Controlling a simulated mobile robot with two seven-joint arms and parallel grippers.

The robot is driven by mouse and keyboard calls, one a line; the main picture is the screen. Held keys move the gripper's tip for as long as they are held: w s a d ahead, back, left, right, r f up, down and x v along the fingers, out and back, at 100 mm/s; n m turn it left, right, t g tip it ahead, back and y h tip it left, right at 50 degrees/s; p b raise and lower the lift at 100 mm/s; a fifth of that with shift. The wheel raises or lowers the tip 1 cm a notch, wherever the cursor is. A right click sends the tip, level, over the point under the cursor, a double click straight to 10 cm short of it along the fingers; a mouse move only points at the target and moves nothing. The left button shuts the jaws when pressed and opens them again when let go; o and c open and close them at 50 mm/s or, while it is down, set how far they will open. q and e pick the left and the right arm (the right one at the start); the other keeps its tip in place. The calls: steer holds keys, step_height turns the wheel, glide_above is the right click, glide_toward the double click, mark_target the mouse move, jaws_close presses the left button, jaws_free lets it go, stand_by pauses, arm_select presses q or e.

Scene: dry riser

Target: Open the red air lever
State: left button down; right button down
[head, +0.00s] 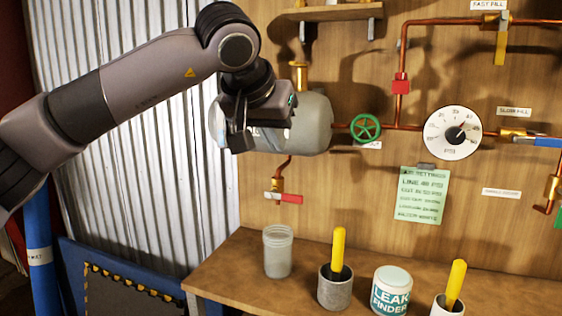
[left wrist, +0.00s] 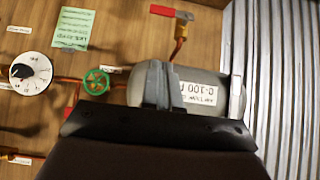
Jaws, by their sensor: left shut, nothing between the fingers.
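A red lever (head: 290,198) sits on a small brass valve below the grey tank (head: 312,125), pointing right, with a pale tag at its left. The left wrist view, turned upside down, shows this red lever (left wrist: 170,12) at the top, beyond the tank (left wrist: 205,90). My left gripper (head: 240,140) is in front of the tank's left part, above and left of the lever, and apart from it. Its fingers (left wrist: 163,85) are together and empty, covering part of the tank's label. A red block-like fitting (head: 400,84) is on the upright copper pipe. My right gripper is not in view.
A green handwheel (head: 365,127) and a pressure gauge (head: 452,133) are right of the tank. Below, the wooden bench (head: 225,275) holds a clear jar (head: 278,252), cups with yellow handles and a leak finder tub (head: 391,292). Corrugated metal (head: 150,150) stands at left.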

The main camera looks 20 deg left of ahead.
arm_select(q)
glide_above(286, 196)
steer(key=s, duration=0.2)
step_height(286, 196, down, 6)
steer(key=f, duration=0.3)
steer(key=f+p, duration=0.1)
steer(key=shift+w+d+f, duration=0.1)
steer(key=shift+d+f, duration=0.2)
steer(key=shift+d, duration=0.05)
